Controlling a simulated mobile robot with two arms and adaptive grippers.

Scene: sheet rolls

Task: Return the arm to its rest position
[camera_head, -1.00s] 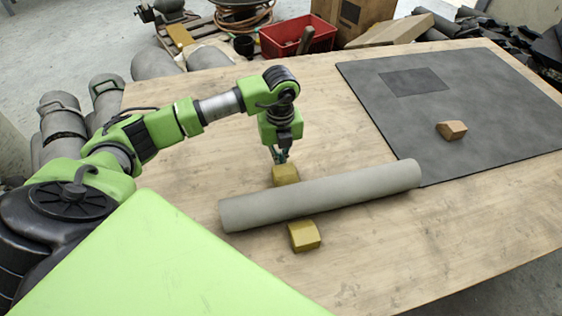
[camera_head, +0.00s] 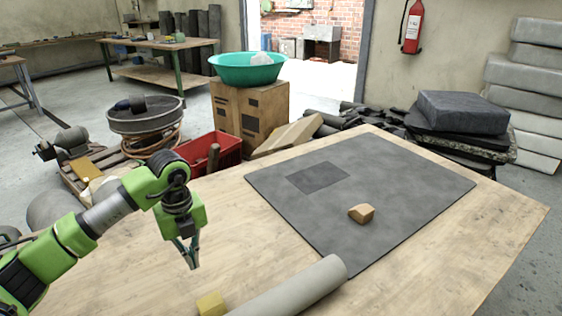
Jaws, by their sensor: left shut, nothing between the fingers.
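My left gripper (camera_head: 190,254) hangs at the end of the green arm, pointing down over the left part of the wooden table (camera_head: 430,262). Its fingers are shut with nothing between them. A yellowish block (camera_head: 211,304) stands below and right of it, beside the grey roll (camera_head: 301,291), at the bottom edge of the view. The roll's near end is cut off. My right gripper is not in view.
A dark grey sheet (camera_head: 300,222) lies flat on the table, with a darker patch (camera_head: 318,177) and a tan block (camera_head: 361,213) on it. Behind the table are a red crate (camera_head: 217,151), a cardboard box (camera_head: 249,112) bearing a green basin (camera_head: 247,70), and dark stacked slabs (camera_head: 462,112). The table's right side is clear.

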